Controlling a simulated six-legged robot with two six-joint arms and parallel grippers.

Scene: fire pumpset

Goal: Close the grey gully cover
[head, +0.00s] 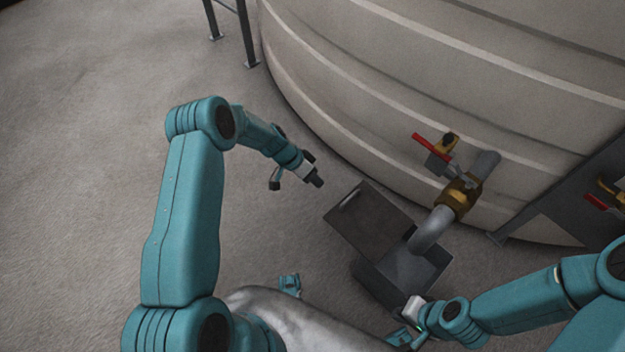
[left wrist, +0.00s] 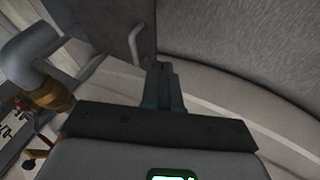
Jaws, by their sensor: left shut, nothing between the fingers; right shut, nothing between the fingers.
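The grey gully cover (head: 372,226) stands open, tilted up from the gully box (head: 385,287) at the foot of the tank. Its pale handle (head: 350,198) is near the upper left edge. The cover (left wrist: 108,40) and handle (left wrist: 135,42) also show in the left wrist view. My left gripper (head: 318,182) is shut and empty, just up and left of the cover's free edge in the head view. Its closed fingers show in the left wrist view (left wrist: 161,68), right of the handle. I cannot tell whether they touch the cover. My right gripper (head: 402,337) is shut and empty, below the box's near edge.
A grey pipe (head: 430,231) with a brass valve (head: 458,196) and red lever (head: 432,144) comes from the large beige tank (head: 400,80) down into the box. A dark metal frame (head: 575,200) stands at right. The concrete floor (head: 80,130) at left is clear.

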